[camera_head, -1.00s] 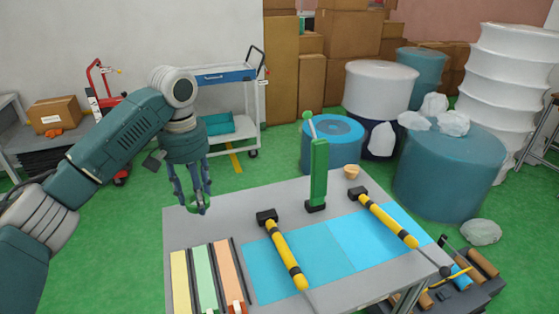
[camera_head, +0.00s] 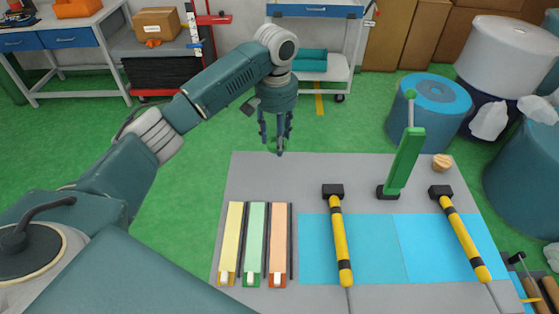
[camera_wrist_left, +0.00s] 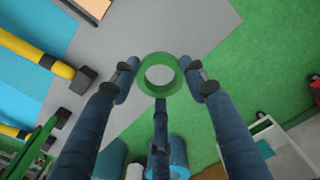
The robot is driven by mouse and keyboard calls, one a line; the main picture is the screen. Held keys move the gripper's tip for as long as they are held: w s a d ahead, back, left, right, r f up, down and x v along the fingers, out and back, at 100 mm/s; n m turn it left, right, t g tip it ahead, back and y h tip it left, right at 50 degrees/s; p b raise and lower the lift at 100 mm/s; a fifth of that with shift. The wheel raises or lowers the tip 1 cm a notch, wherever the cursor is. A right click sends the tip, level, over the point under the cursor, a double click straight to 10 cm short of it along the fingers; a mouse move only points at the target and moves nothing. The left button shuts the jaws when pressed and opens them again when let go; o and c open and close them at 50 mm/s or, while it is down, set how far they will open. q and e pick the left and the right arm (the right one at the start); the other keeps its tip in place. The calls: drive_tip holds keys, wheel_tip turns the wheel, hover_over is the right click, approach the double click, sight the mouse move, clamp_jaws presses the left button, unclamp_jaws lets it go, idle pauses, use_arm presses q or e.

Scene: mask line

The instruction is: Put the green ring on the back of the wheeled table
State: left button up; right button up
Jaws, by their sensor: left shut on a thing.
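My left gripper (camera_head: 279,150) is shut on the green ring (camera_wrist_left: 160,58). The ring shows clearly between the blue fingers in the left wrist view, with its round hole facing the camera. In the head view the fingers mostly hide it, and they point down at the back edge of the grey table (camera_head: 300,180), near its left back corner. I cannot tell how high the ring is above the tabletop. A trolley with castors (camera_head: 315,12) stands further back. My right gripper is not in view.
On the grey table are yellow, green and orange strips (camera_head: 255,240) at left, two yellow-handled tools (camera_head: 341,235) and an upright green post (camera_head: 405,160). A small wooden piece (camera_head: 442,162) lies at back right. Bare grey surface lies between the strips and the back edge.

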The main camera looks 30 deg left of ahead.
sight(277, 170)
use_arm(q)
wheel_tip(277, 170, down, 10)
drive_tip(key=shift+f+p, duration=0.1)
drive_tip(key=shift+p, duration=0.6)
drive_tip(key=shift+f, duration=0.1)
drive_tip(key=o, duration=1.1)
wheel_tip(277, 170, up, 12)
drive_tip(key=b, duration=0.2)
drive_tip(key=shift+r, duration=0.2)
